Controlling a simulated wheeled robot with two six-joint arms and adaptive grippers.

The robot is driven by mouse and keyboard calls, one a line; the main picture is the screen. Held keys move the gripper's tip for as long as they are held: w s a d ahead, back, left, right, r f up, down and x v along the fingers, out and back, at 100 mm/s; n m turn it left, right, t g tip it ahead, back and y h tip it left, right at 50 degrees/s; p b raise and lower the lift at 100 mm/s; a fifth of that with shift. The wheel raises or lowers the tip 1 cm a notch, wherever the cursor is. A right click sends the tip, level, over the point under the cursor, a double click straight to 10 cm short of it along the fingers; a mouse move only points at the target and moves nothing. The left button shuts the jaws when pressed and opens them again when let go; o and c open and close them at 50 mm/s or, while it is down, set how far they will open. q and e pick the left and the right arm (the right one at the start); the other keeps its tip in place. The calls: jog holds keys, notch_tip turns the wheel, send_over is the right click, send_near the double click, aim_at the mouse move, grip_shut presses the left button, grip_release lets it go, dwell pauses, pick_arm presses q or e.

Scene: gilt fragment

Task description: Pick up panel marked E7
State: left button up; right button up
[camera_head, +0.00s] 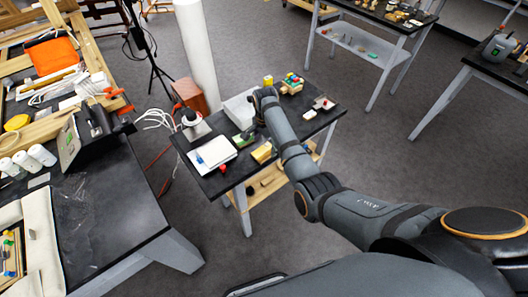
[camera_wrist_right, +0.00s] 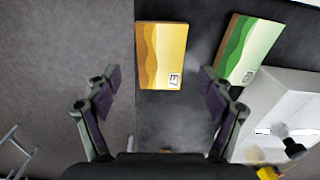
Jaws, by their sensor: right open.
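The panel marked E7 (camera_wrist_right: 172,52), a yellow-gold tile with a wavy darker band along its left side, lies flat on the black table top (camera_wrist_right: 190,115) in the right wrist view. It also shows as a small yellow block in the head view (camera_head: 262,153). My right gripper (camera_wrist_right: 160,70) is open and empty, its two fingers spread to either side below the panel in the picture, apart from it. In the head view my right arm reaches over the table, and the gripper (camera_head: 258,121) is partly hidden by the wrist. My left gripper is not in view.
A green and cream panel (camera_wrist_right: 250,50) lies just right of E7, beside a white box (camera_wrist_right: 285,100). White sheets (camera_head: 213,153), a red item (camera_head: 223,168) and toy-like blocks (camera_head: 292,84) are on the same table. Open floor lies left of E7 in the wrist view.

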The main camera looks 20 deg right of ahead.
aim_at(265, 151)
notch_tip(265, 151, down, 3)
jog(key=shift+d+r, duration=0.1)
jog(key=shift+r, duration=0.1)
jog(key=shift+w+f, duration=0.1)
jog(key=shift+f, duration=0.2)
jog(key=shift+r, duration=0.1)
jog(key=c, duration=1.3)
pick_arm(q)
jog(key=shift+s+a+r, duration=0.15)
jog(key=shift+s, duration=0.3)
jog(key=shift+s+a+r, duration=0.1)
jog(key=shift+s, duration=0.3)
pick_arm(e)
jog(key=shift+c, duration=0.2)
jog(key=shift+r, duration=0.1)
